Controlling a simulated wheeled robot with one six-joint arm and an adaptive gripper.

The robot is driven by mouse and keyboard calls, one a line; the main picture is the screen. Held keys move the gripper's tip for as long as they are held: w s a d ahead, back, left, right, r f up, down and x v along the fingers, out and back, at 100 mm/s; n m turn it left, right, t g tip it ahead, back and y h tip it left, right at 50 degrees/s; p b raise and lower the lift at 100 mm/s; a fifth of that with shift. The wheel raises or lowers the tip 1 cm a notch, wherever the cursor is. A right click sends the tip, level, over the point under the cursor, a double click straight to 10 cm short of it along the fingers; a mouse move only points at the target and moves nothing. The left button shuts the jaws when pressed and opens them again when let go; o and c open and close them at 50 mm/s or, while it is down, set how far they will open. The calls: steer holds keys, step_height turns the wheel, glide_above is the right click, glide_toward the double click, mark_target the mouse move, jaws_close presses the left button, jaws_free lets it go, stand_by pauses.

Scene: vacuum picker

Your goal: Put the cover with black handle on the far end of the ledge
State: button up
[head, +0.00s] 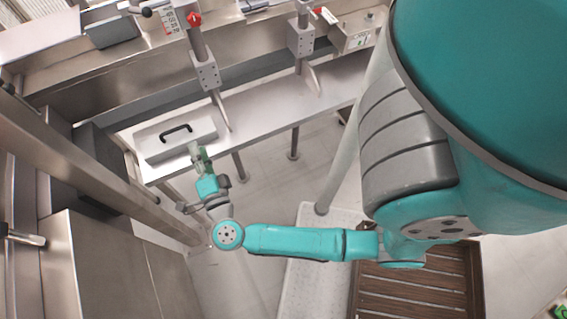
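The cover (160,149) is a flat light-grey plate with a black handle (176,132) on top. It lies on the left end of the long metal ledge (262,108) in the head view. My gripper (199,153) is at the cover's right front edge, at the end of my teal arm. Its fingers are small and partly merge with the pale cover, so I cannot tell whether they are open, shut or touching it.
Metal posts with brackets (206,74) rise along the ledge, one close to the cover's right side. A steel beam (90,165) and cabinets (110,265) stand at the left. A slatted wooden pallet (425,290) lies at lower right. The ledge's middle is clear.

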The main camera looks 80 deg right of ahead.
steer(key=s+a+r+n+t+y, duration=0.1)
steer(key=s+a+n+y, duration=0.3)
steer(key=s+n, duration=0.4)
steer(key=s+a+r+n+t+y, duration=0.1)
steer(key=s+a+n+y, duration=0.4)
steer(key=s+n, duration=0.4)
steer(key=s+a+r+n+t+y, duration=0.1)
steer(key=s+a+n+y, duration=0.4)
steer(key=s+n+y, duration=0.2)
steer(key=shift+s+r+n, duration=0.15)
steer(key=shift+s+n, duration=0.65)
steer(key=shift+s, duration=0.15)
